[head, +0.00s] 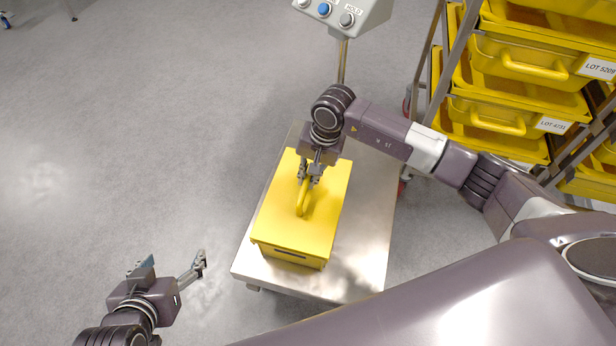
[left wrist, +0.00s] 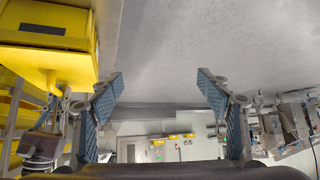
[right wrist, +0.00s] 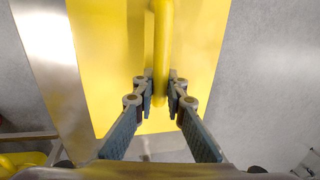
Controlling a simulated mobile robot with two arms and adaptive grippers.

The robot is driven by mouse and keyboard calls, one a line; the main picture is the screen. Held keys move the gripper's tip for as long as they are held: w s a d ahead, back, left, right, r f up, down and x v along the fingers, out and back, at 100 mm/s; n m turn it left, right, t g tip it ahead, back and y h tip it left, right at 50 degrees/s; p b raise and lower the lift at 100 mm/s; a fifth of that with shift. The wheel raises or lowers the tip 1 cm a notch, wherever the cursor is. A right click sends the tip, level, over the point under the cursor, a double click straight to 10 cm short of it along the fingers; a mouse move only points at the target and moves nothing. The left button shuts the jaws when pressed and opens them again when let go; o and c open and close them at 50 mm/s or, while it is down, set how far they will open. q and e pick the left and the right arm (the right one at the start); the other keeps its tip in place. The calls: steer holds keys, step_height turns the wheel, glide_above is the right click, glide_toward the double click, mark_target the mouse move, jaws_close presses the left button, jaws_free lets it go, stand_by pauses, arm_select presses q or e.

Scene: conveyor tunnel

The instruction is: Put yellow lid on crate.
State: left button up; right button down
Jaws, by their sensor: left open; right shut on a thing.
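The yellow lid (head: 272,208) is a flat panel with a raised bar handle (head: 301,205). It lies over the yellow crate (head: 308,262), edges roughly lined up, and I see no clear gap. The crate has a dark slot in its near wall and also shows upside down in the left wrist view (left wrist: 75,30). My right gripper (head: 309,179) is shut on the lid's handle, also seen in the right wrist view (right wrist: 161,88). My left gripper (head: 172,262) is open and empty, left of the crate and apart from it. The crate's inside is hidden.
The crate stands on a metal-topped table (head: 365,225) with bare room on its right. A control post (head: 342,18) with buttons rises behind it. A rack of yellow bins (head: 520,55) stands at the upper right.

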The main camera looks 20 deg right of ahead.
arm_select(q)
steer(key=shift+w+d+r+t, duration=0.3)
steer(key=shift+w+r+t, duration=0.1)
steer(key=shift+w+r, duration=0.25)
arm_select(e)
steer(key=shift+f, duration=0.15)
arm_select(q)
steer(key=shift+w+r, duration=0.1)
steer(key=shift+w, duration=0.2)
steer(key=shift+d+r, duration=0.1)
steer(key=shift+w+d+r+t+b, duration=0.1)
steer(key=shift+w+r+t+b, duration=0.1)
steer(key=shift+t+b, duration=0.1)
arm_select(e)
steer(key=shift+f, duration=0.1)
steer(key=c, duration=1.9)
jaws_free()
